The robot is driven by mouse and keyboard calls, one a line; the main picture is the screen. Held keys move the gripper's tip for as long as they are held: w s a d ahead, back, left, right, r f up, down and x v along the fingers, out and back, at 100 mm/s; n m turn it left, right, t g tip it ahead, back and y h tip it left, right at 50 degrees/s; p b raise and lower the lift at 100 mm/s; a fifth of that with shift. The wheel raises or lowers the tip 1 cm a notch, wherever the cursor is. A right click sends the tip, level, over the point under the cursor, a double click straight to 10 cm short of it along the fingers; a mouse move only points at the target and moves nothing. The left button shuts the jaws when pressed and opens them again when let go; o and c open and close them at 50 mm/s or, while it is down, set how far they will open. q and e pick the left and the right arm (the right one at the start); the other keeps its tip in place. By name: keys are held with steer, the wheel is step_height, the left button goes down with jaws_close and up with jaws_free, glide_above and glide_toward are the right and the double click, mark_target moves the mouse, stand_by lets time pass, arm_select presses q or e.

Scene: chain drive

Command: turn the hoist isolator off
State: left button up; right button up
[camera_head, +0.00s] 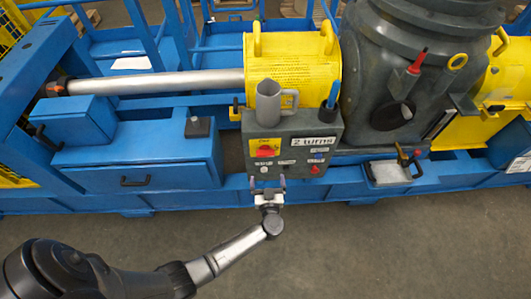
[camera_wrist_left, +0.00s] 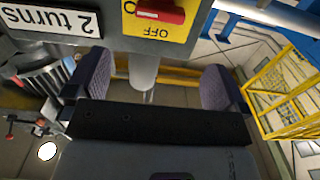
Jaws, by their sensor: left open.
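The hoist isolator is a red handle (camera_head: 267,152) on a yellow plate (camera_head: 258,142), at the upper left of the grey control box (camera_head: 318,155). In the left wrist view the red handle (camera_wrist_left: 160,12) lies roughly crosswise at the top edge, close to the upside-down OFF lettering (camera_wrist_left: 157,32). Part of the plate is cut off there. My left gripper (camera_head: 268,183) is open and empty, just below the isolator in front of the box's lower edge. Its two fingers (camera_wrist_left: 155,78) are spread apart in the wrist view. My right gripper is not in view.
A grey mug (camera_head: 270,103) and a blue-handled tool (camera_head: 334,94) stand on top of the box. A pale cylindrical part (camera_wrist_left: 144,70) shows between my fingers. Floor in front is clear.

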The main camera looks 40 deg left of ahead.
mark_target(266, 155)
arm_select(q)
steer(key=b+x, duration=0.3)
steer(key=x, duration=0.9)
steer(key=shift+w, duration=0.1)
steer(key=shift+c, duration=0.5)
steer(key=c, duration=0.8)
